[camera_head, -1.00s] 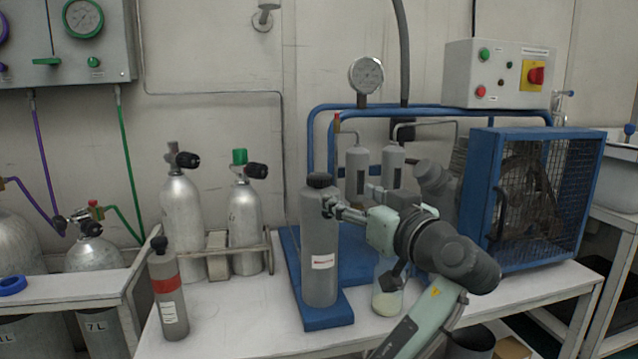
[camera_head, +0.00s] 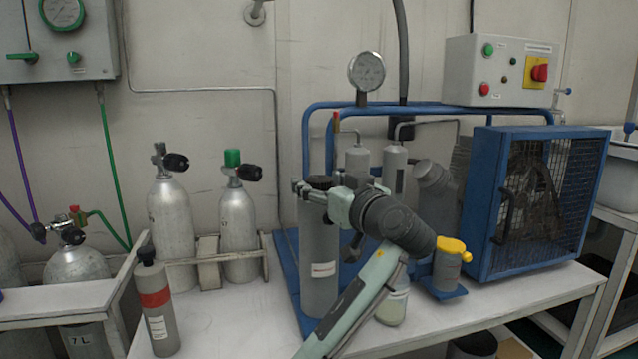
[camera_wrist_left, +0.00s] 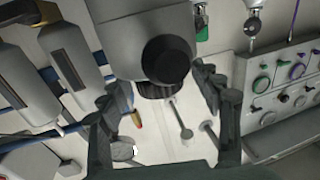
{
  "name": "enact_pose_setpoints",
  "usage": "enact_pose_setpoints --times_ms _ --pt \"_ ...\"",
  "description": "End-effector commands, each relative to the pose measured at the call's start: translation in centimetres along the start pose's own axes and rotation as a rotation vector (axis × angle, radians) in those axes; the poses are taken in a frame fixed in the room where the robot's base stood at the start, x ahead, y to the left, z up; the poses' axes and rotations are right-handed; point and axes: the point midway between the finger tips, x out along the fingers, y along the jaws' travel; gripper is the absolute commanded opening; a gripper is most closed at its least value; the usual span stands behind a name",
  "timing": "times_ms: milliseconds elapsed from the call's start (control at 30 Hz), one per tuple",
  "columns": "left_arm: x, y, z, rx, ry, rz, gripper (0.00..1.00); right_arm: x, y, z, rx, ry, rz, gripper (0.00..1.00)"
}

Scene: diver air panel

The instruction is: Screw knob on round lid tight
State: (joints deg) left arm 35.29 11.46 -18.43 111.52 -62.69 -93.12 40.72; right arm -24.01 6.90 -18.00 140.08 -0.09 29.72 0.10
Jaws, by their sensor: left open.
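A tall grey cylinder (camera_head: 319,245) with a white and red label stands on the blue base. Its dark top knob (camera_head: 320,181) is partly covered by my left gripper (camera_head: 313,189) in the head view. In the left wrist view the ribbed dark knob (camera_wrist_left: 157,91) shows at the end of the grey body (camera_wrist_left: 140,35), between the spread fingers of my left gripper (camera_wrist_left: 166,98). Contact with the fingers cannot be made out. A black round piece (camera_wrist_left: 167,60) shows in front of the grey body. The lid's seating is not visible. My right gripper is out of view.
A compressor in a blue frame (camera_head: 478,215) stands at the right. A yellow-topped pot (camera_head: 447,270) and a jar (camera_head: 393,305) stand near my arm. Silver cylinders (camera_head: 172,230) and a red-banded bottle (camera_head: 157,320) are at the left. The front bench is partly clear.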

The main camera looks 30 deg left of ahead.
Motion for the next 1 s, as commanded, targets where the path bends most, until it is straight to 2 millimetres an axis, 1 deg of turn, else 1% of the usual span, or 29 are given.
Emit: enact_pose_setpoints --times_ms 100,333,367,733,767,1000 --pt "0.58 0.00 -0.01 -0.001 -0.001 0.001 0.65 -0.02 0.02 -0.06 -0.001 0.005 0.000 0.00" --pt "0.65 0.01 -0.01 -0.001 -0.001 0.001 0.65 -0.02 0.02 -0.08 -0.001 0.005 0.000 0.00" --pt "0.64 0.01 -0.01 -0.001 -0.001 0.001 0.62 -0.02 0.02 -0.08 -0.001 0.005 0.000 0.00" --pt "0.61 0.00 0.00 -0.001 -0.001 0.001 0.16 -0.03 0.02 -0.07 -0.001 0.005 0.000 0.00" --pt "0.61 0.00 0.00 -0.001 -0.001 0.001 0.14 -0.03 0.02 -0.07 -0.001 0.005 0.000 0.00" --pt "0.60 -0.04 0.04 -0.001 -0.002 0.024 0.14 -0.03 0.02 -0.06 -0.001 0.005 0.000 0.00"
